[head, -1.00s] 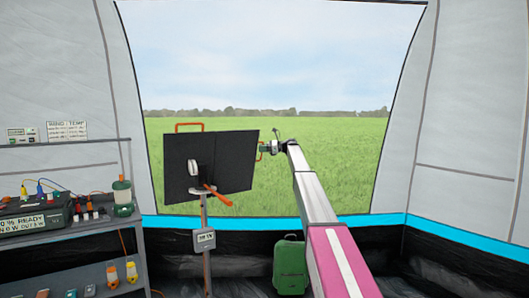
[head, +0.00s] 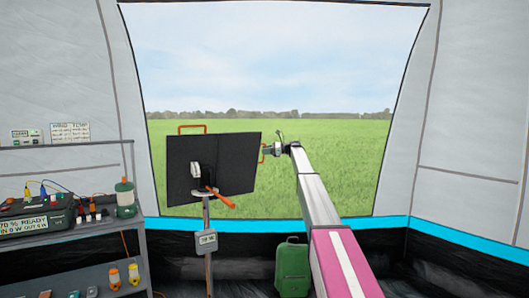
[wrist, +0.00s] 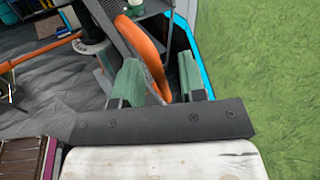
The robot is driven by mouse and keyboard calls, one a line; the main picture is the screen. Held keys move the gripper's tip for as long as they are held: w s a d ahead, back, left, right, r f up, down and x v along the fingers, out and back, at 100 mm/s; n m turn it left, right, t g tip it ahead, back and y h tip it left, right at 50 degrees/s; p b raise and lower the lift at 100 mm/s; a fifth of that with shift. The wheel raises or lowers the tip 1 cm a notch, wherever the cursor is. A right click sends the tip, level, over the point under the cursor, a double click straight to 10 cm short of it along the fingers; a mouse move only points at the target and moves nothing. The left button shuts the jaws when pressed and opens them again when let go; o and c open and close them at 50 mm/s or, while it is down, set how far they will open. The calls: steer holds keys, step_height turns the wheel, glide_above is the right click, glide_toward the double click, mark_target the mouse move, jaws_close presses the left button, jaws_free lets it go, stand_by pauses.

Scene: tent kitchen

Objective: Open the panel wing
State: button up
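The dark folding panel (head: 232,165) stands on a pole in the head view, in front of the tent opening. It looks spread nearly flat, with an orange handle (head: 192,128) on its top left and another orange handle (head: 263,151) on its right edge. An orange lever (head: 221,200) sits low at its middle. My gripper (head: 268,150) is at the right-edge handle. In the wrist view, the orange handle (wrist: 147,55) passes between my green fingers, closer to the left one. A gap shows beside the right finger, so my gripper (wrist: 160,82) looks open around it.
A grey shelf (head: 75,241) at the left holds a power station (head: 35,216), whose display reads 70 % ready, and a green lantern (head: 125,198). A small box (head: 206,241) hangs on the pole. A green case (head: 292,267) stands on the floor below my arm.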

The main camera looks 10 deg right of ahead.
steer(key=v, duration=1)
